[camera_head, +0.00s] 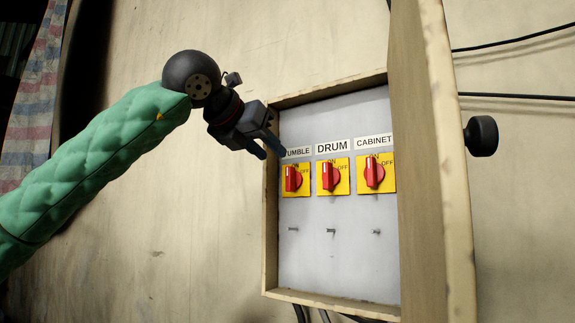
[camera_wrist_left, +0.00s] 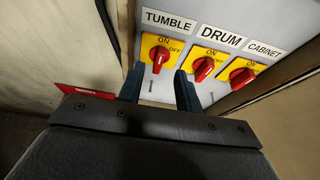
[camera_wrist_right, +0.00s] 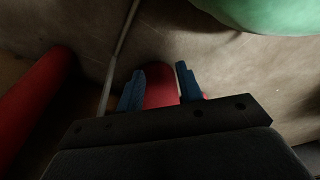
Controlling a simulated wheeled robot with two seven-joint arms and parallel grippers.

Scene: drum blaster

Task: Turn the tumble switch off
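The tumble switch is a red knob on a yellow plate, the leftmost of three in the panel (camera_head: 292,178). The knob points up toward ON. In the left wrist view the tumble switch (camera_wrist_left: 158,57) is ahead, between the lines of the two fingers. My left gripper (camera_head: 270,148) is at the box's left edge, just above and left of the switch. Its blue fingers are open, apart and empty, and do not appear to touch the knob. My right gripper (camera_wrist_right: 160,88) shows only in its wrist view, fingers apart, with a red surface (camera_wrist_right: 160,85) beyond them.
The drum switch (camera_head: 330,175) and cabinet switch (camera_head: 373,172) sit to the right in the same box. The box's wooden rim (camera_head: 271,220) surrounds the panel. Its open door (camera_head: 430,150) stands out at the right, with a black knob (camera_head: 481,136) beyond it.

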